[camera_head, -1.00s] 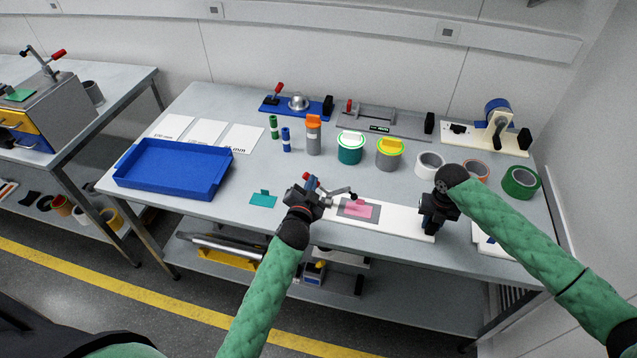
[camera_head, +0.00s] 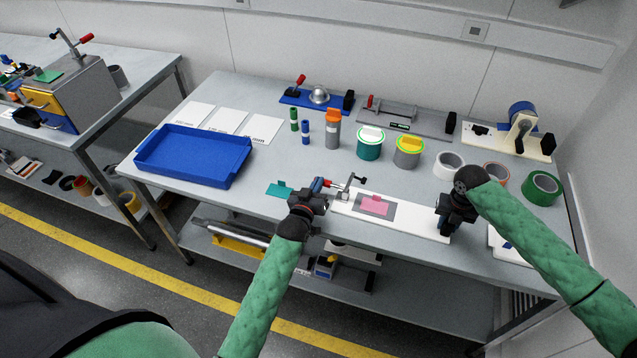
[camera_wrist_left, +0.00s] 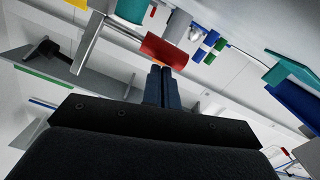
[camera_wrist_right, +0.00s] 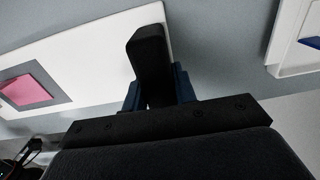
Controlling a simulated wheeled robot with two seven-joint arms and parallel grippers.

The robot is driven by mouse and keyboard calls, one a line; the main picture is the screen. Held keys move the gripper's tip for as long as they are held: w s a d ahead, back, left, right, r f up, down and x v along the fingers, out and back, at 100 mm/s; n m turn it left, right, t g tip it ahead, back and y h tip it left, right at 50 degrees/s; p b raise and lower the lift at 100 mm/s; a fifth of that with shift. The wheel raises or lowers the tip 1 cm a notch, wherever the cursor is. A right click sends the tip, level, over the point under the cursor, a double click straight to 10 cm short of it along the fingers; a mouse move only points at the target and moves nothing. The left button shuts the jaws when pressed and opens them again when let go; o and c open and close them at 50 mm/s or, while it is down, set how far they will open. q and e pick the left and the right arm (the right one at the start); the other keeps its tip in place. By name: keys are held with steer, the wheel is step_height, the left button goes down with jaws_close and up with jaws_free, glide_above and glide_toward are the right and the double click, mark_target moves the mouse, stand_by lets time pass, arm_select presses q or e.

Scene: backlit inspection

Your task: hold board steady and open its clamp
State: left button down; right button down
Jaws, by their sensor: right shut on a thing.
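The white board (camera_head: 412,222) lies along the front of the table, with a pink piece (camera_head: 374,205) on a grey patch. Both show in the right wrist view, the board (camera_wrist_right: 105,50) and the pink piece (camera_wrist_right: 24,91). My right gripper (camera_head: 446,222) is shut on the black block (camera_wrist_right: 149,52) at the board's right end. The metal clamp (camera_head: 343,190) is at the left end; its arm is raised off the board. My left gripper (camera_head: 315,193) is at its red handle (camera_wrist_left: 164,51). Its fingers are together, tips against or just short of the handle; contact is unclear.
A teal card (camera_head: 280,190) lies left of the clamp. A blue tray (camera_head: 195,156) is at the left. Several cans, tape rolls and fixtures stand behind the board, including a teal-and-white can (camera_head: 370,144). A green tape roll (camera_head: 541,188) is at the right.

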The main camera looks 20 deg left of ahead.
arm_select(q)
steer(key=shift+f, duration=0.15)
arm_select(e)
steer(key=shift+f, duration=0.1)
stand_by(0.3)
arm_select(q)
steer(key=shift+r, duration=0.5)
steer(key=s+r, duration=0.3)
steer(key=s, duration=0.7)
steer(key=shift+s+r, duration=0.25)
steer(key=shift+s, duration=0.15)
steer(key=shift+a, duration=0.1)
arm_select(e)
steer(key=c, duration=1)
jaws_free()
steer(key=shift+c, duration=0.2)
